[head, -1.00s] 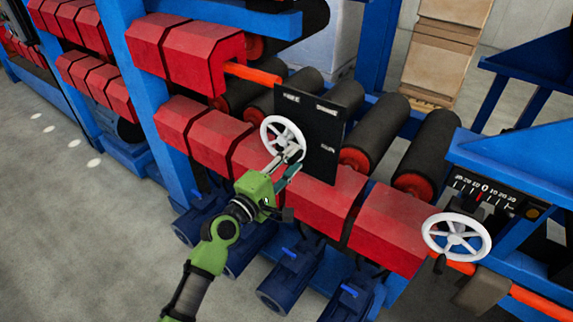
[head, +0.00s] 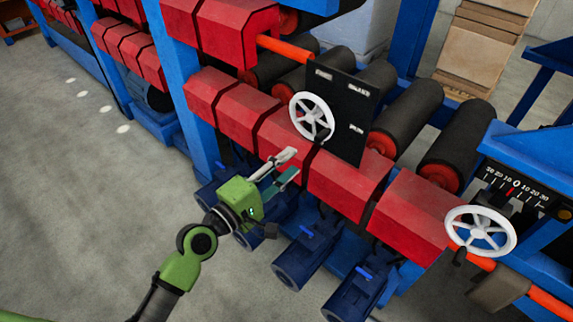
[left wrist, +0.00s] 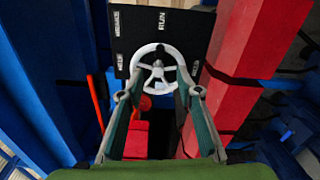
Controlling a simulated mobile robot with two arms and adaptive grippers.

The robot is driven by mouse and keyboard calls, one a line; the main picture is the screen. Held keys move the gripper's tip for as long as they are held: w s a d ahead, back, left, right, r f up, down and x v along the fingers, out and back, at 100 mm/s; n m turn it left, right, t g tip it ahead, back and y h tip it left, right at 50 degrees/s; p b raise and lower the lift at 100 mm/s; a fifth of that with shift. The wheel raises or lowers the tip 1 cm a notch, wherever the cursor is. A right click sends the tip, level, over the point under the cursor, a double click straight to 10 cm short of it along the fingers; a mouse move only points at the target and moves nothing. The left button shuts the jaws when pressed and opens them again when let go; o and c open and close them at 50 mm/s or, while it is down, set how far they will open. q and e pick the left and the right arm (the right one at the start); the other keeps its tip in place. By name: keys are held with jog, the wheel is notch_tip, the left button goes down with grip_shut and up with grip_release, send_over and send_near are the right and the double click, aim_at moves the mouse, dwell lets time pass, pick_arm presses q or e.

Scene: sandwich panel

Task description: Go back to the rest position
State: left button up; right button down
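My left gripper (head: 292,163) is open and empty, below and left of the white handwheel (head: 312,117) in the head view. The handwheel sits on a black panel (head: 348,113) with white labels. In the left wrist view the two fingers (left wrist: 158,94) stand well apart. The handwheel (left wrist: 157,72) shows ahead between and beyond them, clear of the fingertips. One label on the panel there reads RUN. My right gripper is in neither view.
Red machine housings (head: 347,178) and dark rollers (head: 408,118) lie behind the gripper. Blue motors (head: 305,255) stand below. A second white handwheel (head: 481,231) is by a scale at the right. Grey floor (head: 75,190) is clear at the left.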

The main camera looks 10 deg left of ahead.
pick_arm(q)
jog(key=s+a+f+m+g+y+b, duration=0.1)
jog(key=a+f+g+y, duration=0.15)
jog(key=f, duration=0.95)
jog(key=a+f+m+g+y+b, duration=0.1)
jog(key=a+f+y, duration=0.15)
jog(key=f, duration=1.05)
jog(key=s+a+f+m+g+y, duration=0.15)
jog(key=s+f, duration=0.25)
jog(key=f, duration=0.4)
jog(key=s+a+f+m+g+y, duration=0.1)
jog(key=s+a+f+m, duration=0.2)
jog(key=f, duration=0.6)
jog(key=s+a+f+m+g+y+b, duration=0.1)
jog(key=s+a+f+m+g, duration=0.15)
jog(key=s+f, duration=0.65)
jog(key=s+a+f+m+g+y+b, duration=0.1)
jog(key=s+a+f+g, duration=0.15)
jog(key=s+f, duration=0.65)
jog(key=s+a+f+m+g, duration=0.1)
jog(key=s+f+m, duration=0.1)
jog(key=s, duration=0.8)
jog(key=s+a+f+m+g+b, duration=0.1)
jog(key=s+a+f+m, duration=0.1)
jog(key=s, duration=0.8)
notch_tip(320, 180, down, 2)
jog(key=shift+s+a+f+m+g+y, duration=0.1)
jog(key=shift+s+a+m+g+y, duration=0.1)
jog(key=shift+m+g+y, duration=0.35)
